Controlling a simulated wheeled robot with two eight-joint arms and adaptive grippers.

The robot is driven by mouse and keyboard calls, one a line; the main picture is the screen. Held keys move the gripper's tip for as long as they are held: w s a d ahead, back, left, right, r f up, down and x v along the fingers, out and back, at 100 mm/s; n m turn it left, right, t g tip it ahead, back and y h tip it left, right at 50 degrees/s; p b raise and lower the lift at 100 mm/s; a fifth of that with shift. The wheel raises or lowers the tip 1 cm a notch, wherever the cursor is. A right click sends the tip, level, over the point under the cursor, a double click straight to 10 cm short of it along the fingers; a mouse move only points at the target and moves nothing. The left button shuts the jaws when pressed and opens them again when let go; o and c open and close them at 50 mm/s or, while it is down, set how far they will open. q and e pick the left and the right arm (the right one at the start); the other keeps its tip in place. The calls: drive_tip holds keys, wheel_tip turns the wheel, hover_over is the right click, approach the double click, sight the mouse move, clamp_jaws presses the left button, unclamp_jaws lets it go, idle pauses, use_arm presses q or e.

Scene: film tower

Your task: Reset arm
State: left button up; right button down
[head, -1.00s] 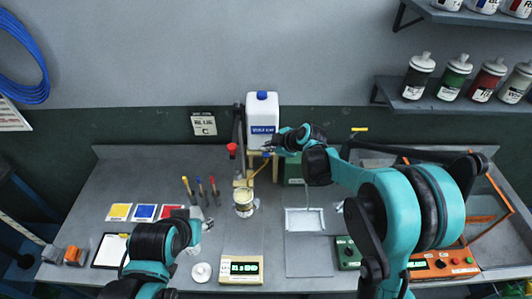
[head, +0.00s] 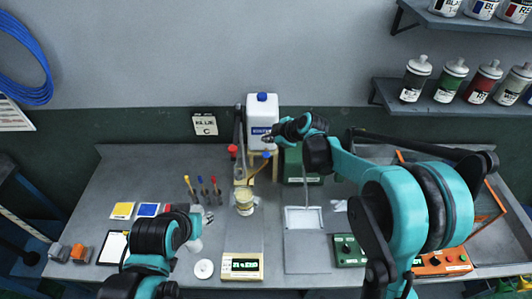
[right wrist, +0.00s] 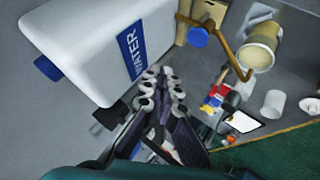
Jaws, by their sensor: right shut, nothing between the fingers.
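My right gripper (head: 268,138) is in front of the white water container (head: 262,108) with a blue cap. In the right wrist view the right gripper's fingers (right wrist: 157,76) are together and empty, beside the container (right wrist: 100,45) and its blue label. A blue knob (head: 266,155) with a bent brown pipe is just below the gripper; the knob also shows in the right wrist view (right wrist: 197,37). My left gripper (head: 198,222) is low over the left of the bench, mostly hidden by its own arm, so its fingers are unclear.
A cup (head: 244,208) stands below the pipe, with a scale (head: 242,267) in front. A white tray (head: 304,219) and a green control box (head: 348,250) lie to the right. Several bottles stand on the right shelf (head: 450,108). Coloured cards (head: 122,210) lie left.

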idle(0.6)
drive_tip(key=s+d+f+m+h+b, duration=0.2)
drive_tip(key=s+d+f+m+b, duration=0.3)
drive_tip(key=s, duration=0.5)
drive_tip(key=s+d+f+m+h+b, duration=0.2)
drive_tip(key=s+d+f+m+b, duration=0.3)
drive_tip(key=s, duration=0.6)
drive_tip(key=s+d+f+m+h+b, duration=0.2)
drive_tip(key=s+d+f+m+b, duration=0.3)
drive_tip(key=s, duration=0.6)
drive_tip(key=d+m+b, duration=0.2)
drive_tip(key=b, duration=0.1)
drive_tip(key=shift+d+f, duration=0.2)
